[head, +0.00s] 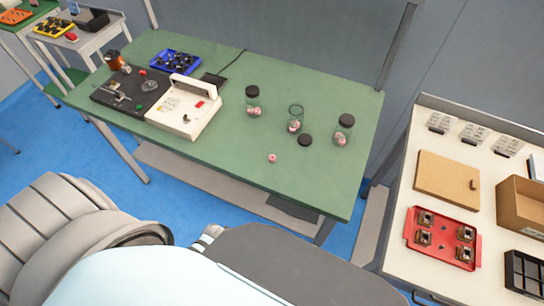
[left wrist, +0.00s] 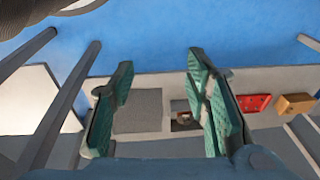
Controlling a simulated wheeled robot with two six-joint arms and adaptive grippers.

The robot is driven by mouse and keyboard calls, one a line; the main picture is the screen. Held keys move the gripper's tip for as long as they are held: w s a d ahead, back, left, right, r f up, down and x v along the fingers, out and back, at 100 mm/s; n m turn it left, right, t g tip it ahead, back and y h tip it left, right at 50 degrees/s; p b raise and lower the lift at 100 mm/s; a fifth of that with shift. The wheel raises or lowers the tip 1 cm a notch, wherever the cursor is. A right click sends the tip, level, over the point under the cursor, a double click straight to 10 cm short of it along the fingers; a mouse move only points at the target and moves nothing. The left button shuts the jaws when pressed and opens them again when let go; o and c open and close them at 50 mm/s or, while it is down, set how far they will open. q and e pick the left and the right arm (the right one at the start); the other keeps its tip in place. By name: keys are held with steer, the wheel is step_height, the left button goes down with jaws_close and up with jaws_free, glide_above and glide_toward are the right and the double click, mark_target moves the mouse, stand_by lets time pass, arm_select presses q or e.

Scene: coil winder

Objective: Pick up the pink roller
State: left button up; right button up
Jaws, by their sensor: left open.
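A small pink roller (head: 272,158) lies loose on the green tabletop (head: 225,145), near its front edge. More pink rollers sit in clear jars: a black-lidded jar (head: 254,100), an open jar (head: 295,118) and another black-lidded jar (head: 344,129). My left gripper (left wrist: 160,90) is open and empty in the left wrist view, its teal fingers spread wide over blue floor and a grey surface. The pink roller does not show in that view. My right gripper is not in view.
A loose black lid (head: 305,140) lies behind the roller. A white machine (head: 184,107) and a blue tray (head: 175,61) stand on the table's left. A white side table at right holds a red tray (head: 442,238) and a cardboard box (head: 522,205).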

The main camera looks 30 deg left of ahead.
arm_select(q)
steer(key=shift+n, duration=0.7)
steer(key=w+r, duration=0.6)
steer(key=r, duration=0.2)
steer(key=w+d+r+p, duration=0.1)
steer(key=w+r, duration=0.5)
steer(key=r, duration=0.3)
steer(key=w+d+r, duration=0.1)
steer(key=w+r, duration=0.5)
steer(key=r, duration=0.2)
steer(key=shift+w+r+p, duration=0.25)
steer(key=shift+w+p, duration=0.1)
steer(key=n, duration=0.1)
glide_toward(272, 157)
steer(key=f+b, duration=0.1)
steer(key=f, duration=0.1)
steer(key=f+b, duration=0.1)
steer(key=f, duration=0.2)
steer(key=w+f+b, duration=0.1)
steer(key=f, duration=0.2)
steer(key=shift+a+f+b, duration=0.25)
steer(key=shift+b, duration=0.1)
steer(key=shift+r, duration=0.1)
steer(key=c, duration=0.9)
